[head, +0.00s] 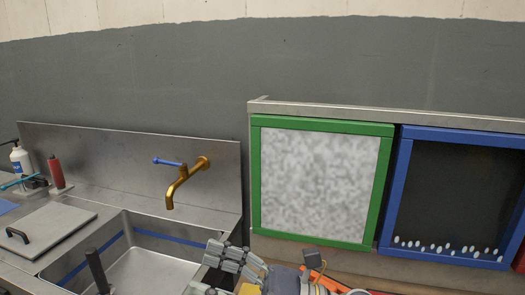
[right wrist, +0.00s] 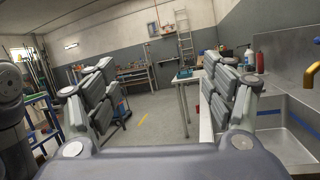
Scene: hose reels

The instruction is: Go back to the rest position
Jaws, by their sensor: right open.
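My right gripper (head: 206,268) comes in at the bottom middle of the head view, in front of the sink's right end. Its grey fingers point left. In the right wrist view the two fingers of this gripper (right wrist: 157,62) stand wide apart with nothing between them. It is open and empty. My left gripper does not show in either view.
A steel sink (head: 150,270) with a brass tap (head: 183,182) lies at left. A green-framed panel (head: 318,185) and a blue-framed dark panel (head: 455,190) are at right. A red bottle (head: 56,172) stands at far left. The wrist view shows open floor (right wrist: 150,130).

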